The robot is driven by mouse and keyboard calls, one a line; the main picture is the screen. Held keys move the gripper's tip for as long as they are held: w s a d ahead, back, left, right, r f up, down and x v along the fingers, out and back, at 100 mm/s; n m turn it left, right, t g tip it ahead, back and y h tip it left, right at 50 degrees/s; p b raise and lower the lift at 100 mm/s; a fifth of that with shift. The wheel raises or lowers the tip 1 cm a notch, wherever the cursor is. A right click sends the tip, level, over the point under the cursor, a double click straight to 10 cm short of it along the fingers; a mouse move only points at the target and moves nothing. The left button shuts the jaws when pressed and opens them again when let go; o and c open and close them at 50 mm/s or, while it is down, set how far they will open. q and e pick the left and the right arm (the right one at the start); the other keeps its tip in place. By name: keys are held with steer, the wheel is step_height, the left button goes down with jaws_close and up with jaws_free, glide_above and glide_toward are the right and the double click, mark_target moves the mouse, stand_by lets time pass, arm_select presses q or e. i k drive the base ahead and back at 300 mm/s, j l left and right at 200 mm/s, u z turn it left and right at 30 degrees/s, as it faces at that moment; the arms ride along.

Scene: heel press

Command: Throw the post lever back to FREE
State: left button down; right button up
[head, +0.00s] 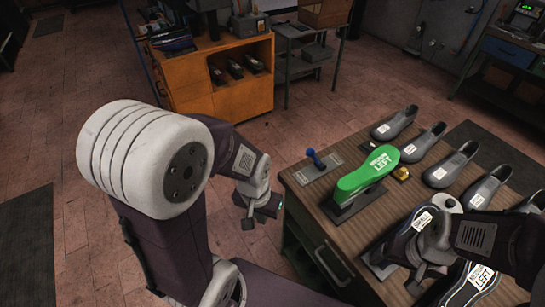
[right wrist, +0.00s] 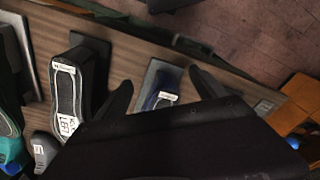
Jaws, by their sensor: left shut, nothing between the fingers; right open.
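The blue-knobbed lever (head: 314,158) stands on a grey labelled plate (head: 319,168) at the table's far left corner, leaning slightly left. Its label is too small to read. The green last marked LEFT (head: 368,178) sits on its post beside it. My left gripper (head: 264,208) is shut and empty, off the table's left edge, in front of and left of the lever. My right gripper (head: 422,276) is open over the near part of the table. In the right wrist view, a dark blue labelled last (right wrist: 163,92) lies below and between its open fingers, with no visible grip.
Several grey lasts (head: 440,172) stand in rows on the wooden table (head: 400,192). Another last marked LEFT (right wrist: 66,95) stands left in the right wrist view. An orange cabinet (head: 232,98) stands beyond; floor lies between.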

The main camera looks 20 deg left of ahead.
mark_target(311, 152)
steer(key=u, duration=0.35)
steer(key=i+j+u, duration=0.1)
steer(key=j+u, duration=0.25)
steer(key=i+j+u, duration=0.15)
steer(key=u, duration=0.25)
steer(key=j, duration=0.1)
